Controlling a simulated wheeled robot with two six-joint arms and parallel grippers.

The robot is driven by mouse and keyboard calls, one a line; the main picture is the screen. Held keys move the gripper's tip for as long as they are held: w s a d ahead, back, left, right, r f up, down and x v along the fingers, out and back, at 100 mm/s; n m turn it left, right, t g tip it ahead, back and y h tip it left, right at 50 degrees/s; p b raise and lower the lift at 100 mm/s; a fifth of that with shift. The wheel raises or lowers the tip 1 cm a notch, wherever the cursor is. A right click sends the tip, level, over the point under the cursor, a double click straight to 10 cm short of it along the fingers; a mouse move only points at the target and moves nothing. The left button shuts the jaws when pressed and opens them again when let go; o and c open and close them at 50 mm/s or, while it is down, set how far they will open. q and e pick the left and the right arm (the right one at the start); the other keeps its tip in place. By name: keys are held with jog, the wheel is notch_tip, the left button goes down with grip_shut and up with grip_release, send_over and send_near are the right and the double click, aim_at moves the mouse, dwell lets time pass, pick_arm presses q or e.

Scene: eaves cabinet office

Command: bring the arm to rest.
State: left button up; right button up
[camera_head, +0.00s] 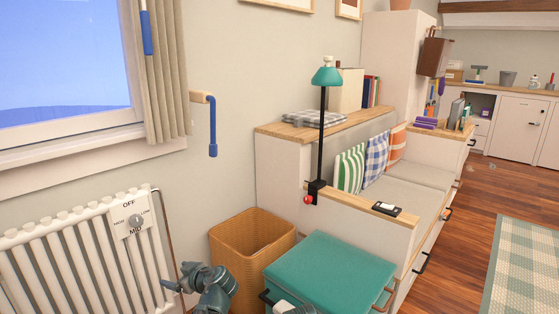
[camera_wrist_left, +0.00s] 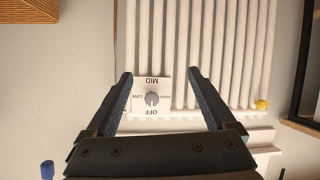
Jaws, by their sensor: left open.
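My left gripper (camera_head: 178,277) comes up from the bottom of the head view, in front of the right end of the white radiator (camera_head: 75,255). In the left wrist view its two dark fingers (camera_wrist_left: 160,74) stand wide apart with nothing between them. Beyond them is the radiator's control plate with a grey dial (camera_head: 136,221), marked OFF, HIGH, LOW and MID. The dial (camera_wrist_left: 152,99) shows upside down between the fingers in the left wrist view. I cannot tell the exact gap, but the fingers do not appear to touch it.
A wicker basket (camera_head: 251,243) stands just right of my left gripper, beside a teal-topped stool (camera_head: 325,270). A bench with cushions (camera_head: 376,158) and a teal lamp (camera_head: 327,76) stand behind. A blue-handled crank (camera_head: 212,130) is on the wall. Floor is open at far right.

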pick_arm(q)
jog(key=s+d+f+m+g+h+p, duration=0.2)
jog(key=s+d+f+m+g+h, duration=0.25)
jog(key=s+d+m, duration=0.55)
jog(key=s+d+f+m+g+h+p, duration=0.2)
jog(key=s+d+f+m+g+h, duration=0.3)
jog(key=s+d, duration=0.9)
notch_tip(320, 180, up, 39)
jog(key=w+d+m+t+p, duration=0.1)
jog(key=p, duration=3.6)
jog(key=shift+w, duration=0.25)
jog(key=shift+f+t, duration=0.15)
jog(key=shift+t, duration=0.1)
